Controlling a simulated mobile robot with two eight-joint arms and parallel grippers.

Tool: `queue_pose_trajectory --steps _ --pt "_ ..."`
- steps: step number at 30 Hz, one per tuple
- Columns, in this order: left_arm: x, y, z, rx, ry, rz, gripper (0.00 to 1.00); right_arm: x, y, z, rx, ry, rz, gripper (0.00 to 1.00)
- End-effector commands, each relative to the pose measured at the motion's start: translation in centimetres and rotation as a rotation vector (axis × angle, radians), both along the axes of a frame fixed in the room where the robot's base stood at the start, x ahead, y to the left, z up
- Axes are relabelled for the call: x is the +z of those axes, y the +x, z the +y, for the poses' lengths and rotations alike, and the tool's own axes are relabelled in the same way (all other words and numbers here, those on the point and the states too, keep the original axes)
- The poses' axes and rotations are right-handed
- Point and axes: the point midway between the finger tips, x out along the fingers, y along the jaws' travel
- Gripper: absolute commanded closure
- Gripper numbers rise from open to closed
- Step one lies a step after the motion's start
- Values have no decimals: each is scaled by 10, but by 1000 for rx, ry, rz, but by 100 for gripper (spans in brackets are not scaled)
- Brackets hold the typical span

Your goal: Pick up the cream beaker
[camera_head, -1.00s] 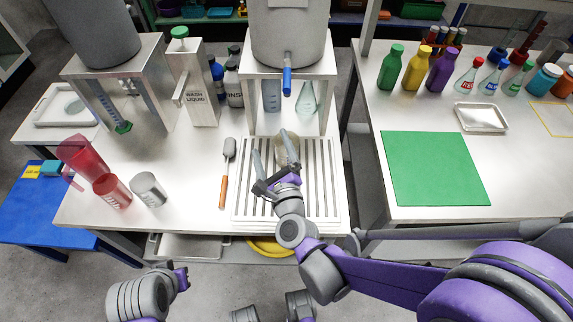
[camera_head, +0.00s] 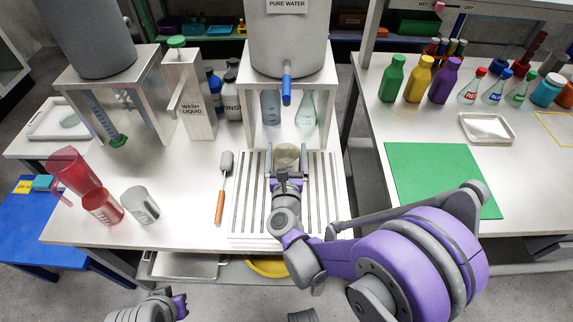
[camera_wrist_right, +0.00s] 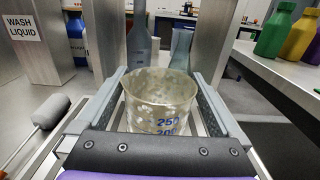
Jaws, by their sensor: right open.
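The cream beaker (camera_head: 286,155) stands upright on the slatted drain rack (camera_head: 322,215), under the grey water tank's tap. In the right wrist view the translucent cream beaker (camera_wrist_right: 160,98) shows blue volume marks. My right gripper (camera_head: 286,165) is open, with one finger on each side of the beaker; the right wrist view shows both fingers (camera_wrist_right: 160,95) flanking it. I cannot tell whether they touch it. My left gripper (camera_head: 180,305) is low at the bottom left, away from the bench, and its jaws are not clear.
A blue tap (camera_head: 287,90) hangs behind the beaker, with a bottle (camera_head: 270,106) and a flask (camera_head: 305,108) further back. A brush (camera_head: 222,188) lies left of the rack. A red beaker (camera_head: 102,207) and a grey beaker (camera_head: 140,204) stand further left.

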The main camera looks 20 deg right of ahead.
Motion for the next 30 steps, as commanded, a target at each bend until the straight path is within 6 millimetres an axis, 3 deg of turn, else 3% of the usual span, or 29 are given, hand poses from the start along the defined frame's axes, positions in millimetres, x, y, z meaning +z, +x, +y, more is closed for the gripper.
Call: queue_pose_trajectory --steps 4,12,27,30 --pt "-1 0 0 0 0 0 100 0 16 -5 0 -1 0 0" --pt "-1 0 0 0 0 0 100 0 18 -5 1 -1 0 2" --pt "-1 0 0 0 0 0 100 0 18 -5 1 -1 0 90" --pt "-1 0 0 0 0 0 100 0 18 -5 1 -1 0 90"
